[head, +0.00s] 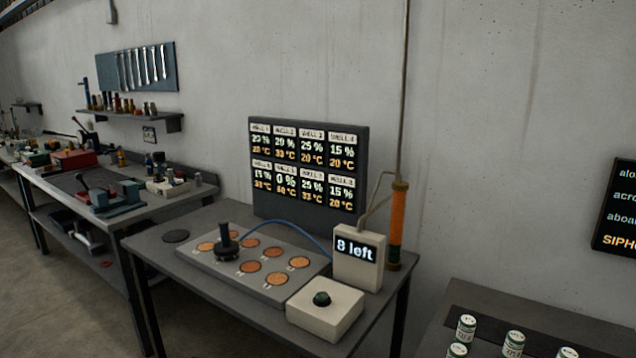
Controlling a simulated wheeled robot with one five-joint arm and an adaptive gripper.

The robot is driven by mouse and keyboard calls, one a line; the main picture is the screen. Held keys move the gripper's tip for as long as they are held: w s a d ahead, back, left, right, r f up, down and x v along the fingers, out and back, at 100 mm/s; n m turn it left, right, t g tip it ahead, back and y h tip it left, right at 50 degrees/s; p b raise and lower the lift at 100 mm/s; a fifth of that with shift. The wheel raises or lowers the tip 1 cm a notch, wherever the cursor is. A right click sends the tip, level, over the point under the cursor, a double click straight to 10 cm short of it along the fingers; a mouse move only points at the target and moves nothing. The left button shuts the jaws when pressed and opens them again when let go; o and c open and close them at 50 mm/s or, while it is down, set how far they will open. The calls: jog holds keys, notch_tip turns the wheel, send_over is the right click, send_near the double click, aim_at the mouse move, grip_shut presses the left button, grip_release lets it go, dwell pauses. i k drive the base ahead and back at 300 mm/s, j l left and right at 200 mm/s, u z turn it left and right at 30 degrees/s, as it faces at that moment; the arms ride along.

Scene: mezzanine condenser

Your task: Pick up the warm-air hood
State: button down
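A dark object with a round flared base and an upright stem, which looks like the warm-air hood (227,245), stands upright on a grey plate (222,270) on the middle table. The plate has several round copper-coloured wells (250,267). The hood's base appears to cover a spot among the wells; what is under it is hidden. A blue hose (300,233) runs between the hood's side and a pale box (358,258) reading "8 left". My gripper is not in view.
A screen (308,170) of well readings stands behind the plate. A white box with a dark green button (321,299) sits at the table's front right, and an orange cylinder (397,225) stands at the right edge. A cluttered bench (140,212) is left; cans (514,344) stand lower right.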

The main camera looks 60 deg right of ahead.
aim_at(225, 250)
jog(key=z, duration=1.25)
